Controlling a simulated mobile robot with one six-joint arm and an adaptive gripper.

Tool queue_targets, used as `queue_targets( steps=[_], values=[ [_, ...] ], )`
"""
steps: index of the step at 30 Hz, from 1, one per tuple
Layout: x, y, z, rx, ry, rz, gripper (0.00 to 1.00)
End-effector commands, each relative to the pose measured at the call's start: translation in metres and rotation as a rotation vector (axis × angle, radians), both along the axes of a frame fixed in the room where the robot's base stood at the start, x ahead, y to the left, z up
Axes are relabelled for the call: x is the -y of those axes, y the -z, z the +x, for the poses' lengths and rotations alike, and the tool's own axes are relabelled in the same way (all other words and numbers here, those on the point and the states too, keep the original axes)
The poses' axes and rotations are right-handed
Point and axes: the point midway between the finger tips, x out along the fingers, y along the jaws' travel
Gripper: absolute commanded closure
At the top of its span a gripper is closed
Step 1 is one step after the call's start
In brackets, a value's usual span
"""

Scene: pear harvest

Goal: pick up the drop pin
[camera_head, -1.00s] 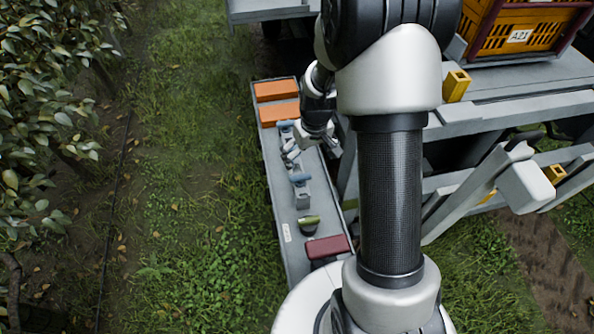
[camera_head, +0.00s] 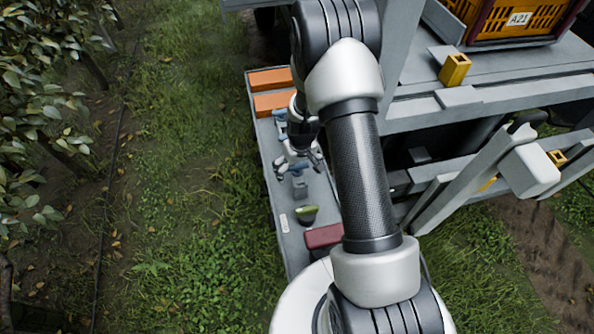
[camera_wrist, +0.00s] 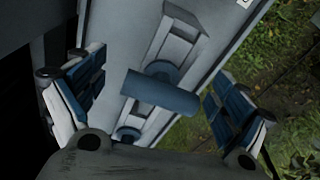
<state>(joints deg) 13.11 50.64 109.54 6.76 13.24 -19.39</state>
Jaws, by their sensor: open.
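The drop pin (camera_wrist: 160,93) is a blue pin with a thick round crossbar handle and a round collar beneath it, seen in the wrist view over a grey tray. My gripper (camera_wrist: 157,100) is open, with one blue-padded finger on each side of the pin's handle. I see no contact with either finger. In the head view my gripper (camera_head: 299,162) hangs low over the tray, and the blue handle (camera_head: 296,170) shows partly beneath it. The lower part of the pin is hidden.
The long grey tray (camera_head: 262,150) also holds orange blocks (camera_head: 270,79), another blue handle (camera_head: 280,115), a grey block (camera_head: 299,188), a green-topped item (camera_head: 306,212) and a dark red block (camera_head: 324,236). A grey cart frame (camera_head: 480,105) stands close on the right. Grass lies left.

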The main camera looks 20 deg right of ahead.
Motion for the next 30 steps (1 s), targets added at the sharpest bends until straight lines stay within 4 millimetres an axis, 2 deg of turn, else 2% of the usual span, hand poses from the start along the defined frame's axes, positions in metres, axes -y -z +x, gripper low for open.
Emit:
queue_targets(
  steps=[9,30],
  values=[
    [0.0003,0.0045,0.001,0.002,0.0,0.0,0.09],
    [0.0002,0.0045,0.0007,0.001,0.0,0.0,0.56]
  ],
)
